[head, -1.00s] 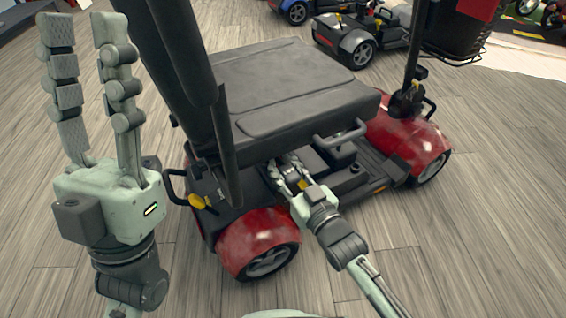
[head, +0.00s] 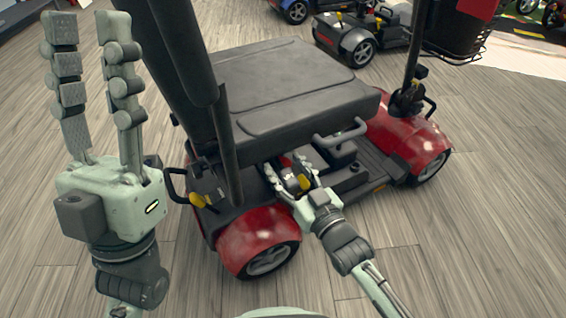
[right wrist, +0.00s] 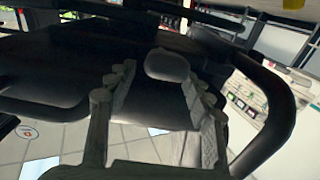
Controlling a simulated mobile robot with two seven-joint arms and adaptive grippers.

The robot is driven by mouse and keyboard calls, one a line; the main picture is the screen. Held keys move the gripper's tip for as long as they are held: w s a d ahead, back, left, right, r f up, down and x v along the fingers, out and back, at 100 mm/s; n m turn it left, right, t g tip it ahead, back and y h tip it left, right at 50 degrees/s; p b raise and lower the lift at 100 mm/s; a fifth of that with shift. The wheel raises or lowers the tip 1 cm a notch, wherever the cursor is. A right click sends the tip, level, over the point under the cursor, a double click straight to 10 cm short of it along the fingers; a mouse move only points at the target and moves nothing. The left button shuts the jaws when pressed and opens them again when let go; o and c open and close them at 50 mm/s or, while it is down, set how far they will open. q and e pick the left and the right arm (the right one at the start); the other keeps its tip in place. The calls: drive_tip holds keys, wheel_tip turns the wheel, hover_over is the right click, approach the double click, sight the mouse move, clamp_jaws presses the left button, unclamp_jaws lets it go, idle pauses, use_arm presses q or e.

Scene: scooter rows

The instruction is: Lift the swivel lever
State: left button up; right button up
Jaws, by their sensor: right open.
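A red and black scooter (head: 260,235) with a dark grey seat (head: 290,95) stands in the middle of the head view. My right gripper (head: 287,166) reaches under the seat's near edge, open, its fingers partly hidden. In the right wrist view, a dark rounded lever end (right wrist: 167,66) shows between the open fingers, apparently not gripped; it may be the swivel lever. Its shaft cannot be made out. A yellow part (head: 304,182) shows beside the right gripper in the head view. My left gripper (head: 88,20) is open and empty, raised left of the scooter.
A grey curved bar (head: 340,133) sticks out at the seat's near right edge. A dark curved bar (right wrist: 285,105) stands close right of the fingers in the wrist view. Other scooters (head: 350,40) are behind. The wooden floor (head: 490,230) at right is clear.

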drive_tip(key=v, duration=1)
drive_tip(key=shift+s, duration=0.25)
drive_tip(key=shift+d, duration=0.1)
